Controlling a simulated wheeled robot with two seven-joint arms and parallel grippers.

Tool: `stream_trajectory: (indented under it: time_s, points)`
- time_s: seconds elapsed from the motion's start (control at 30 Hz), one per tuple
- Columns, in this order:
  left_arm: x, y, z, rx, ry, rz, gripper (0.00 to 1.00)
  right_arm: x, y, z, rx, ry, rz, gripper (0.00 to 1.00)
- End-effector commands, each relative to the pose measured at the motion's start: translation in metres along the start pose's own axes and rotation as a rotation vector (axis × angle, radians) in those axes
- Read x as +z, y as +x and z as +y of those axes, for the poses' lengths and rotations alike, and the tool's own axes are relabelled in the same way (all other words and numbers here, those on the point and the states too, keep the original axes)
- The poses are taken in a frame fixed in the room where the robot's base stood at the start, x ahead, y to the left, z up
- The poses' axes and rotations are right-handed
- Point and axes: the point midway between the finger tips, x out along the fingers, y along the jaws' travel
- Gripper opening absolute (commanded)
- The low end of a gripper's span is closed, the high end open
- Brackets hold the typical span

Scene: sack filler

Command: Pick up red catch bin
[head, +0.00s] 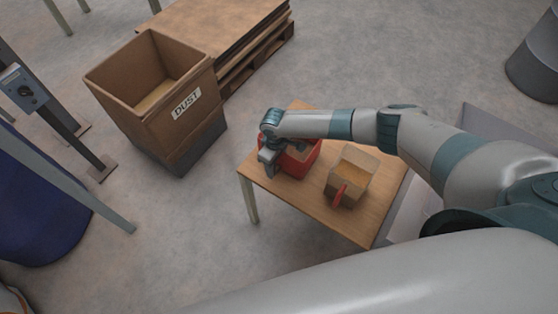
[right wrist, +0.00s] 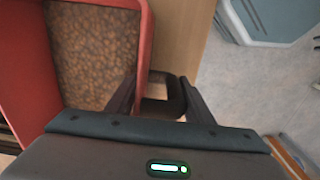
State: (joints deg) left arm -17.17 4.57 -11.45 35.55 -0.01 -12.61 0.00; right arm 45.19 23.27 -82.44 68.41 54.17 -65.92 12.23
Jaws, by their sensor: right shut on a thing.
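The red catch bin (head: 302,164) stands on the small wooden table (head: 300,194), partly hidden by my right arm and gripper. The right wrist view shows its red wall (right wrist: 22,85) and brown granular contents. My right gripper (head: 268,160) is at the bin's left side in the head view. In the right wrist view my right gripper (right wrist: 158,92) has its fingers about a dark loop handle (right wrist: 178,97) beside the bin's wall, and it is shut on it. My left gripper is not in view.
A clear-sided container (head: 358,165) with a red-handled piece stands to the right on the table. A large brown bin marked DUST (head: 150,105) stands on the floor, before a pallet (head: 215,40). Floor between table and DUST bin is clear. A grey drum (head: 535,60) stands far right.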

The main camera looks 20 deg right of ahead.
Motion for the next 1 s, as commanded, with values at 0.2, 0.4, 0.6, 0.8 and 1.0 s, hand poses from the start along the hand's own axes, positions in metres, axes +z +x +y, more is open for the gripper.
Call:
stream_trajectory:
  time_s: [0.2, 0.4, 0.6, 0.8, 1.0]
  points:
    - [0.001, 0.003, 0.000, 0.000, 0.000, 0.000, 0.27, -0.001, -0.018, 0.001, 0.000, -0.001, 0.003, 0.07]
    - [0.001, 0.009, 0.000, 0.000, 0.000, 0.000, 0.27, -0.001, -0.046, 0.001, 0.001, -0.001, 0.004, 0.07]
    - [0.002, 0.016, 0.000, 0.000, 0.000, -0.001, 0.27, -0.001, -0.077, 0.001, 0.002, -0.001, 0.003, 0.07]
    - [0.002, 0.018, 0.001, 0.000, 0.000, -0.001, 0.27, -0.001, -0.095, 0.000, 0.000, 0.000, 0.002, 0.07]
    - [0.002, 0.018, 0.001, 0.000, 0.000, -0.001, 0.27, 0.000, -0.099, 0.000, 0.001, 0.000, 0.001, 0.07]
